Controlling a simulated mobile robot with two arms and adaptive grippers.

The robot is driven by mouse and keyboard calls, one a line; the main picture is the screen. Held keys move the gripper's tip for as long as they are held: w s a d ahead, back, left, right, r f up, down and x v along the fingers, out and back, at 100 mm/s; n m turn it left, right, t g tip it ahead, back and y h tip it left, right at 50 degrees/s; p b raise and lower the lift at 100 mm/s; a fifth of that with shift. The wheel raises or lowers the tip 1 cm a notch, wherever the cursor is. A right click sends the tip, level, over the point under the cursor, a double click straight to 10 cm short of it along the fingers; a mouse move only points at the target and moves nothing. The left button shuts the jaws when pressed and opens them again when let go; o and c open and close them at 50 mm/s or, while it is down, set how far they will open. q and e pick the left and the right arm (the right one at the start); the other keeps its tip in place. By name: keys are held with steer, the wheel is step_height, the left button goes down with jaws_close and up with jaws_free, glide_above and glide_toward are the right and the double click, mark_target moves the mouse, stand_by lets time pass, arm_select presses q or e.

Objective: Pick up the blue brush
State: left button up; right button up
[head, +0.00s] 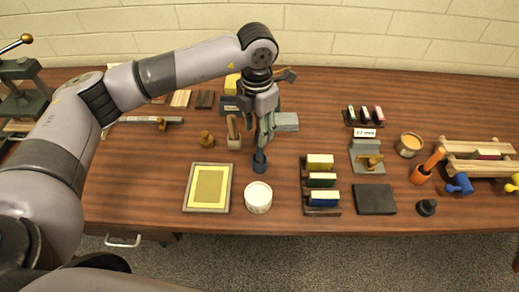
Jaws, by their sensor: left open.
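My left gripper (264,140) points down over a small dark blue pot (260,165) near the middle of the table. Its fingers are open and come down to just above the pot's mouth. The blue brush cannot be made out clearly; the fingers cover the space right above the pot, where a handle could be hidden. My right gripper is not in view.
A white tub (258,198) stands close in front of the blue pot, and a framed yellow panel (207,188) lies to its left. A wooden-handled tool (233,132) stands close behind left. A rack of coloured blocks (307,200) is to the right.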

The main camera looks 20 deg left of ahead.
arm_select(q)
steer(key=shift+f, duration=0.7)
steer(key=p, duration=0.3)
glide_above(260, 157)
steer(key=f, duration=0.2)
steer(key=w+f, duration=0.1)
steer(key=f, duration=0.1)
steer(key=shift+a, duration=0.2)
steer(key=shift+f, duration=0.7)
steer(key=shift+c, duration=0.3)
jaws_close()
